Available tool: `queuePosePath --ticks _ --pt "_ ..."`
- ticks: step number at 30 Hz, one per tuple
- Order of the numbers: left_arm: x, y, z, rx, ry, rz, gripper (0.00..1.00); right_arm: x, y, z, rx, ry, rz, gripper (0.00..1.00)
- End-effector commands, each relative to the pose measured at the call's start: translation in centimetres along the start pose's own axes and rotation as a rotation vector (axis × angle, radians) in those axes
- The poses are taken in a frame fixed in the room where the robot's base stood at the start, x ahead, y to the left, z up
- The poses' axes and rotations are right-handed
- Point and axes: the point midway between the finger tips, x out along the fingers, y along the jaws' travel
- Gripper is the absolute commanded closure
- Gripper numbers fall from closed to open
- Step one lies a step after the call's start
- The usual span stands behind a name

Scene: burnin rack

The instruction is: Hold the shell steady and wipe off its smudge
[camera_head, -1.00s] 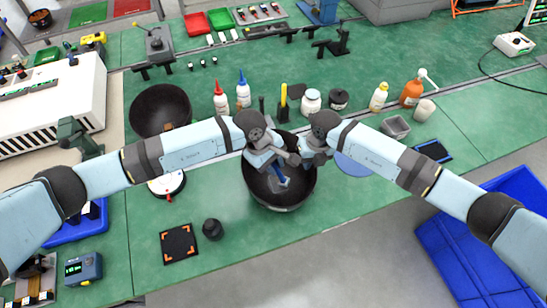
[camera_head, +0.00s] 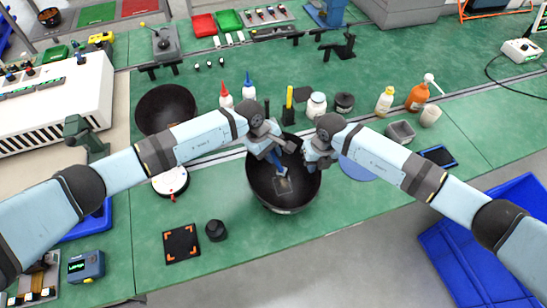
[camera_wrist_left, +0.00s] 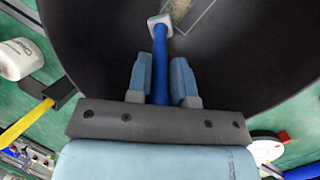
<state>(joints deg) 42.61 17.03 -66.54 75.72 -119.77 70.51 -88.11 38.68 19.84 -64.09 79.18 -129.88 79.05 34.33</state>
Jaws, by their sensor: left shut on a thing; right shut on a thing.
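The shell is a black bowl (camera_head: 268,200) in front of me in the head view. A thin-outlined patch with a brownish smudge (camera_wrist_left: 184,20) shows on its inner surface in the left wrist view. My left gripper (camera_head: 275,156) is over the bowl, shut on a blue-handled wiping tool (camera_wrist_left: 160,62). The tool's white tip (camera_wrist_left: 160,26) is at the left edge of the outlined patch; I cannot tell whether it touches. My right gripper (camera_head: 318,163) is shut at the bowl's right rim; the exact grip is hidden.
A second black bowl (camera_head: 165,102) stands at the back left. Bottles (camera_head: 226,96), a white jar (camera_head: 317,105) and a dark jar (camera_head: 344,103) stand behind the shell. A round red-and-white device (camera_head: 171,181), a dark knob (camera_head: 215,230) and a black mat (camera_head: 181,243) lie to the left.

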Motion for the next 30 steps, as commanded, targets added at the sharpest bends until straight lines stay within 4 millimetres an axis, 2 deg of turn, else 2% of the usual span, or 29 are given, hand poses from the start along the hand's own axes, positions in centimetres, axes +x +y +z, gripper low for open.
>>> queuePosePath --ticks 23,25,27,30 --pt "1.0 -2.8 5.6 0.002 -0.001 0.000 1.00 0.1 0.0 -0.1 -0.001 0.003 -0.001 1.00" --pt "0.5 -2.6 5.7 0.000 0.001 0.002 1.00 0.1 0.0 -0.1 -0.001 0.003 -0.001 1.00" --pt "-0.9 -2.3 6.0 0.002 0.002 0.004 1.00 0.1 0.0 -0.1 -0.001 0.003 -0.001 1.00" --pt "-1.6 -2.2 6.3 0.001 0.000 0.001 1.00 0.1 0.0 -0.1 -0.001 0.003 -0.001 1.00"
